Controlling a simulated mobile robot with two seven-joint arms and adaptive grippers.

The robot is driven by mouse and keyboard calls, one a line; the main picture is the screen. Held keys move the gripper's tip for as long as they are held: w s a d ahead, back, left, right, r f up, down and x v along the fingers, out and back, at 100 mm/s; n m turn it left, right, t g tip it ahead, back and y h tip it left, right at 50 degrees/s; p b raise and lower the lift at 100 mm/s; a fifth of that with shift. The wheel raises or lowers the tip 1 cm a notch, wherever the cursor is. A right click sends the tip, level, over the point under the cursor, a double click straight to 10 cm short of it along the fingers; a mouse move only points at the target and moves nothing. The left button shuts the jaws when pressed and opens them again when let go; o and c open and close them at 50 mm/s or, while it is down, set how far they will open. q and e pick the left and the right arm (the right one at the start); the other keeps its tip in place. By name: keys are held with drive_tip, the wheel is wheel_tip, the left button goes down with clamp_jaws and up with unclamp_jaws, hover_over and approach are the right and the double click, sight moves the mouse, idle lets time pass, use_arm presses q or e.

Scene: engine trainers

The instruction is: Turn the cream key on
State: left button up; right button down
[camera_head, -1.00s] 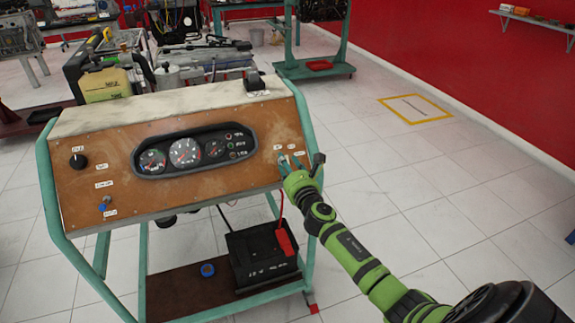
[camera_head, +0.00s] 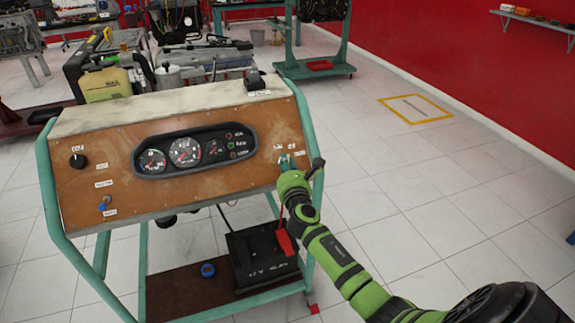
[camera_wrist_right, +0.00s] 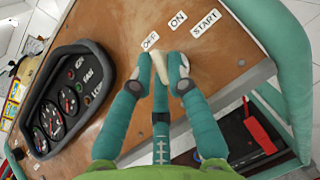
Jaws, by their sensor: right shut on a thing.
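The cream key (camera_wrist_right: 160,69) stands out from the wooden instrument panel (camera_head: 205,193), below the OFF label (camera_wrist_right: 150,41). It lies between the fingertips of my right gripper (camera_wrist_right: 163,72), which are shut on it. Its visible end points up the picture, near OFF and left of the ON label (camera_wrist_right: 178,21). In the head view my right gripper (camera_head: 288,164) is at the panel's right end and hides the key. The key's base is hidden by the fingers. My left gripper is not in view.
The START label (camera_wrist_right: 206,23) is right of ON. A gauge cluster (camera_head: 195,150) sits left of the gripper. The green frame tube (camera_head: 304,120) runs close on the right. A black battery (camera_head: 262,257) with a red clamp is below. Floor to the right is clear.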

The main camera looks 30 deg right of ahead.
drive_tip(key=m+g+h, duration=0.1)
drive_tip(key=m, duration=0.2)
drive_tip(key=m+g+h, duration=0.2)
drive_tip(key=m, duration=0.1)
drive_tip(key=shift+w+a+r, duration=0.15)
drive_tip(key=shift+m, duration=0.3)
drive_tip(key=c, duration=1.2)
unclamp_jaws()
drive_tip(key=v, duration=1.2)
drive_tip(key=shift+a, duration=0.15)
